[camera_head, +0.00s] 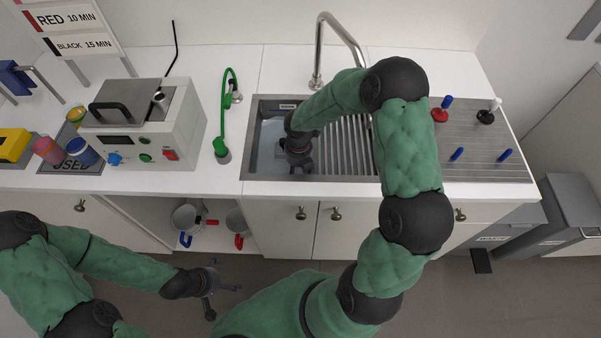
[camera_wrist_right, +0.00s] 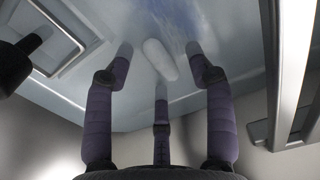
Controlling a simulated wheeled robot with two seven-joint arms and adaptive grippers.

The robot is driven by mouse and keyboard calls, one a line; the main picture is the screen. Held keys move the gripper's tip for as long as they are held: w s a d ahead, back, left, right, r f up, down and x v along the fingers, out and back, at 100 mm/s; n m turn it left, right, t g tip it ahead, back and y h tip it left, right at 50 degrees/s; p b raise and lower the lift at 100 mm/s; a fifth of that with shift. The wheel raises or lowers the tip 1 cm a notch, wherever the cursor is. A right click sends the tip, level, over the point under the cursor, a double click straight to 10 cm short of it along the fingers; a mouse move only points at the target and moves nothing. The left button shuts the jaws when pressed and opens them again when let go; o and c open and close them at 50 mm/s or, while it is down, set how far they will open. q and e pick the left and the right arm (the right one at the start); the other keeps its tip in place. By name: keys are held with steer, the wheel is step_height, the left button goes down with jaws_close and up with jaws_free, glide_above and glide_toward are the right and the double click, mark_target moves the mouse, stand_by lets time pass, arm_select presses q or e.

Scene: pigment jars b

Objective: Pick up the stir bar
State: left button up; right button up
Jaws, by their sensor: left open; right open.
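The stir bar (camera_wrist_right: 157,58) is a white capsule in the right wrist view, lying tilted on the pale floor of the sink (camera_head: 268,150). My right gripper (camera_head: 299,163) reaches down into the left part of the sink. Its three fingers (camera_wrist_right: 160,73) are spread around the stir bar, open, with a visible gap on either side. Whether the lower finger touches it I cannot tell. The stir bar does not show in the head view. My left gripper (camera_head: 211,284) is open and empty, low in front of the cabinets.
A ribbed drainer (camera_head: 345,150) fills the sink's right part, with a tall faucet (camera_head: 318,50) behind. A green hose (camera_head: 227,100) and a white heating unit (camera_head: 165,125) stand left. Colored jars (camera_head: 82,151) stand further left.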

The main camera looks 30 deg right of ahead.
steer(key=c, duration=0.8)
steer(key=shift+r, duration=0.1)
steer(key=shift+c, duration=0.2)
